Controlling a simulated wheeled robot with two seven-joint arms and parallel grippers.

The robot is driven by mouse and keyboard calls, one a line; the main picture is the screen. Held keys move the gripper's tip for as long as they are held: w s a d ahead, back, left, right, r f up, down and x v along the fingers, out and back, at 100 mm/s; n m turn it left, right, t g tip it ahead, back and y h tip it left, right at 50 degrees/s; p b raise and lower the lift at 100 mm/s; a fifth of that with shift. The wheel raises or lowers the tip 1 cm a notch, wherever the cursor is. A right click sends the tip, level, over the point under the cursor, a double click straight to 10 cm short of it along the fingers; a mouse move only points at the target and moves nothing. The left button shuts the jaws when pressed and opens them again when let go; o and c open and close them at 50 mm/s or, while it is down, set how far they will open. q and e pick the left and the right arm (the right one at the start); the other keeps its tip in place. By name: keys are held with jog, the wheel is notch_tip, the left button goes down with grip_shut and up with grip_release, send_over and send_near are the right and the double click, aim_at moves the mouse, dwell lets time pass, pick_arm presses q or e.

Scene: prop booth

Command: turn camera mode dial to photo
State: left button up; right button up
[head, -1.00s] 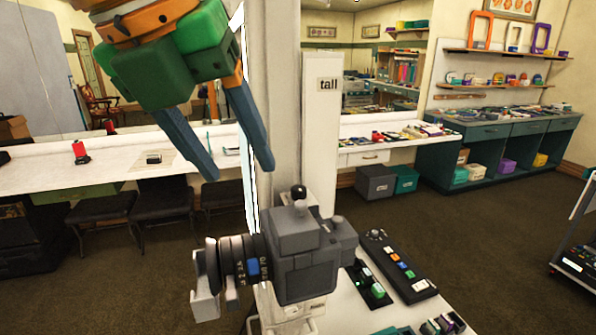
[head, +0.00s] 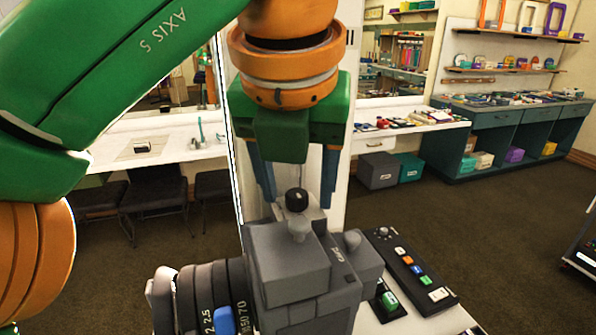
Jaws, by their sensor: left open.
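A grey camera (head: 290,268) with a ringed lens (head: 205,300) stands upright at the lower middle of the head view. A black-topped knob (head: 297,200) on a grey stem rises from its top, and a smaller rounded grey knob (head: 351,240) sits at its right side. I cannot tell which knob is the mode dial, and no mode marking is legible. My left gripper (head: 298,190) hangs over the camera's top, pointing down. Its blue fingers are apart, with the black-topped knob appearing between them. Whether they touch anything is unclear. My right gripper is out of view.
A black control panel (head: 412,268) with coloured buttons lies right of the camera on a pale table. A small device with a green button (head: 388,300) is beside it. A white pillar (head: 338,150) stands behind. Chairs and a long counter (head: 165,145) are at the back left.

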pick_arm(q)
jog(key=shift+s+r, duration=0.1)
jog(key=shift+s, duration=0.2)
grip_shut()
jog(key=shift+a, duration=0.1)
jog(key=shift+m, duration=0.3)
jog(key=m, duration=0.1)
jog(key=m+h+p, duration=0.1)
jog(key=shift+a+r+m, duration=0.1)
jog(key=shift+a+m, duration=0.1)
jog(key=shift+m, duration=0.2)
jog(key=m+h+p, duration=0.1)
jog(key=m, duration=0.1)
jog(key=shift+w+a+m+g+p, duration=0.1)
jog(key=shift+m+g+p, duration=0.25)
jog(key=shift+m+g, duration=0.05)
jog(key=m+g+h+p, duration=0.1)
jog(key=m+p, duration=0.2)
jog(key=m, duration=0.1)
jog(key=shift+w+a+p, duration=0.15)
jog(key=shift+p, duration=0.15)
jog(key=shift+w+m+g+h+p, duration=0.1)
jog(key=shift+m+g+h+p, duration=0.3)
jog(key=shift+m, duration=0.4)
